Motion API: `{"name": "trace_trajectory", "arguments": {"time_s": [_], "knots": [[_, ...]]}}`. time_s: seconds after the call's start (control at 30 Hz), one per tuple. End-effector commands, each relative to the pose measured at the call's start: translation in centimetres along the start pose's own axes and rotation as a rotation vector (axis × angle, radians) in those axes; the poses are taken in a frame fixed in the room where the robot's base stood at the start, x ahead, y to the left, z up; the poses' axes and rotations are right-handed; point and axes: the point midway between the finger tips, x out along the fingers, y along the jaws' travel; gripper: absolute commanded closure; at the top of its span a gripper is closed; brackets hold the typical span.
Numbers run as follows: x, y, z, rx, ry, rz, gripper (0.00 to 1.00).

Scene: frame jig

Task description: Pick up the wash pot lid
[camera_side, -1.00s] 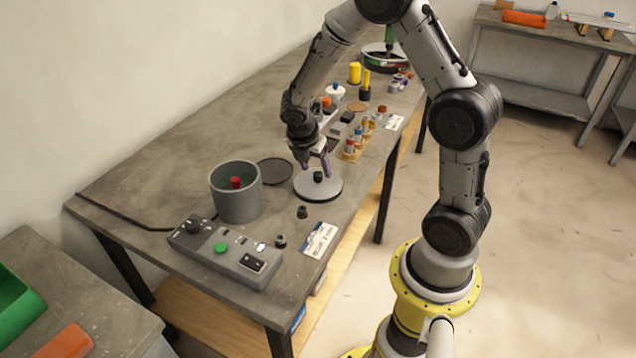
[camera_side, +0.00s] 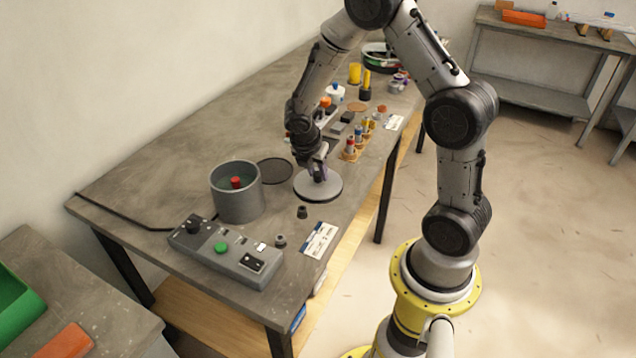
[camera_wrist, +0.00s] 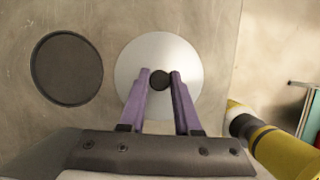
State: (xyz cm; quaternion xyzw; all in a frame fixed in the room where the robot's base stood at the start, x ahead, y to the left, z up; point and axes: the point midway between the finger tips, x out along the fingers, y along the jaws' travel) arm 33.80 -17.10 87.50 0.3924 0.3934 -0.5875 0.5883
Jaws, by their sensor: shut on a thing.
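The wash pot lid (camera_side: 326,191) is a round, light grey disc lying on the grey workbench. It also shows in the wrist view (camera_wrist: 187,60), with a dark round knob (camera_wrist: 160,80) at its middle. My gripper (camera_side: 318,176) is down over the lid's centre. In the wrist view its two purple fingers (camera_wrist: 160,82) stand on either side of the knob and are shut on it. The side view hides the knob behind the fingers. The grey wash pot (camera_side: 238,200) stands open to the left of the lid, with a red thing inside it.
A dark round mat (camera_side: 274,171) lies flat between the pot and the lid. A control box (camera_side: 225,252) with a green button, a small dark part (camera_side: 302,212) and a printed card (camera_side: 320,239) are nearer the front. Several bottles in a wooden rack (camera_side: 352,150) stand behind the lid.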

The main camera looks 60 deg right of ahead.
Motion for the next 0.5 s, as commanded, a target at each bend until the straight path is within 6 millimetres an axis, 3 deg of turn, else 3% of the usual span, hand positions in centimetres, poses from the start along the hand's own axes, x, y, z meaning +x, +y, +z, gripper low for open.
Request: {"name": "trace_trajectory", "arguments": {"time_s": [0.3,0.5], "knots": [[-0.2,0.1,0.1,0.001,-0.001,0.002,1.0],[-1.6,0.1,0.7,0.003,-0.001,0.005,1.0]]}}
